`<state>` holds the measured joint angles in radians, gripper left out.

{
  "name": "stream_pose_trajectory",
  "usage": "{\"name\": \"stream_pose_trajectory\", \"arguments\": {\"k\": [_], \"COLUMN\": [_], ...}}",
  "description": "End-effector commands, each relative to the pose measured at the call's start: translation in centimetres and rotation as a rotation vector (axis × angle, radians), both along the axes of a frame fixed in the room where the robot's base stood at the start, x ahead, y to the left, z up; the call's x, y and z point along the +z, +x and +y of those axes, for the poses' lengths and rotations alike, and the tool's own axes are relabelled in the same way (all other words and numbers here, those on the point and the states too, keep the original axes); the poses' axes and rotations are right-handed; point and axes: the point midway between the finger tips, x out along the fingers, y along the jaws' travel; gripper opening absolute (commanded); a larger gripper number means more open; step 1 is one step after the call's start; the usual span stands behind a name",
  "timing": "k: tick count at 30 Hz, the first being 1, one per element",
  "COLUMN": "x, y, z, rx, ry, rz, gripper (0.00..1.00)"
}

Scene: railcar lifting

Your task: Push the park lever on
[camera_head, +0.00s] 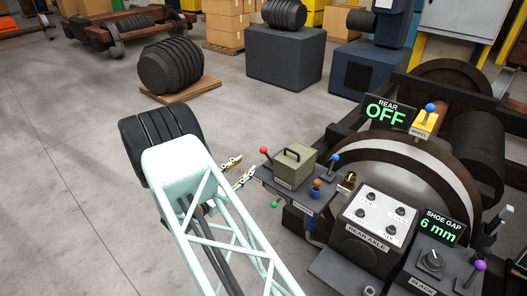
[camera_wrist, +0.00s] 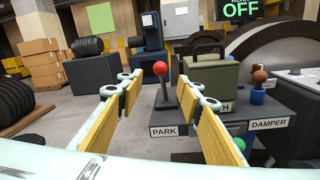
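The park lever (camera_wrist: 160,70) has a red ball on a dark stem and stands above a plate labelled PARK in the wrist view. It also shows in the head view (camera_head: 264,151), at the left end of a dark lever panel (camera_head: 293,197). My gripper (camera_head: 238,171) is open and empty, just left of the lever in the head view. In the wrist view its two yellow-padded fingers (camera_wrist: 158,88) spread to either side of the lever, which appears between them and a little beyond the tips. I cannot tell whether anything touches.
A green latch box (camera_head: 295,166) with a handle stands right beside the park lever. A blue-knobbed lever (camera_head: 333,158) and a brown-knobbed damper lever (camera_head: 317,185) stand further right. The rear axle box (camera_head: 375,222) is in front. Open floor (camera_head: 70,160) lies left.

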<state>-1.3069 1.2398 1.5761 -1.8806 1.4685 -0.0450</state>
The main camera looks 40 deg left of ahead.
Motion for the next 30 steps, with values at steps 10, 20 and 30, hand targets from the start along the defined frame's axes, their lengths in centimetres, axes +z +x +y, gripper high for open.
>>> {"name": "stream_pose_trajectory", "arguments": {"k": [10,20,30], "x": [0.0,-0.1,-0.1], "y": [1.2,4.8,9.3], "z": [0.0,0.2,0.4], "rx": [-0.002,-0.003,-0.003], "ry": [0.001,0.001,0.000], "rz": [0.001,0.001,0.001], "gripper": [0.33,0.33,0.33]}}
